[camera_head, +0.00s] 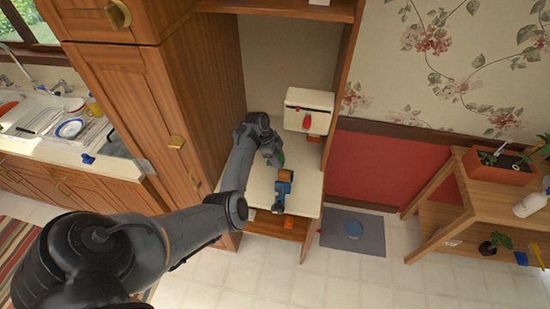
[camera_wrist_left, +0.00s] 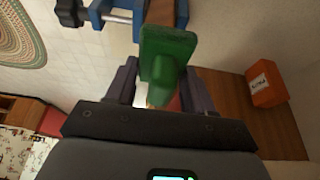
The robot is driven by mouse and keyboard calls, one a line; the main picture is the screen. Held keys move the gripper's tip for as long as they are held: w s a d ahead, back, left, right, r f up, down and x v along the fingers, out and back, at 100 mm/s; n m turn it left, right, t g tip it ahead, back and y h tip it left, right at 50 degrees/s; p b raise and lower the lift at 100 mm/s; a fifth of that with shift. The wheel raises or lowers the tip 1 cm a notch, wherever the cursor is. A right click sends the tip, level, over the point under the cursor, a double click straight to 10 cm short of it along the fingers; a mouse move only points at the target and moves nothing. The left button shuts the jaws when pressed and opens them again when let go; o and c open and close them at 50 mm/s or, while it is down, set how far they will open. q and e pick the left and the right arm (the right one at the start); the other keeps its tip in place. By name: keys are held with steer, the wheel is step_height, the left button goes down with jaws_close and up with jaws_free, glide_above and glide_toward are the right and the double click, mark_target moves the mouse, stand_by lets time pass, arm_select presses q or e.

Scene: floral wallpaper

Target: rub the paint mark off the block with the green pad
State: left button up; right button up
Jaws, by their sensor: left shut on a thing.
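The green pad (camera_wrist_left: 168,52) is held by its grip between the fingers of my left gripper (camera_wrist_left: 160,88). In the head view a small part of the green pad (camera_head: 278,160) shows beside my left gripper (camera_head: 271,151). A brown wooden block (camera_wrist_left: 166,12) shows just beyond the pad in the wrist view. The block (camera_head: 284,175) is at the blue vise (camera_head: 281,192) on the pale worktop. The vise also shows in the wrist view (camera_wrist_left: 112,12). I cannot tell whether pad and block touch. No paint mark can be made out. My right gripper is not in view.
Wooden cabinet walls (camera_head: 207,90) enclose the worktop (camera_head: 258,190) at left and right. A cream box (camera_head: 307,97) with a red part is at the back. An orange container (camera_wrist_left: 266,88) stands right of the pad in the wrist view.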

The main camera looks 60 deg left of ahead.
mark_target(279, 155)
arm_select(q)
step_height(279, 155, up, 3)
steer(key=shift+w+f+p, duration=0.1)
steer(key=shift+p, duration=1)
steer(key=shift+r, duration=0.25)
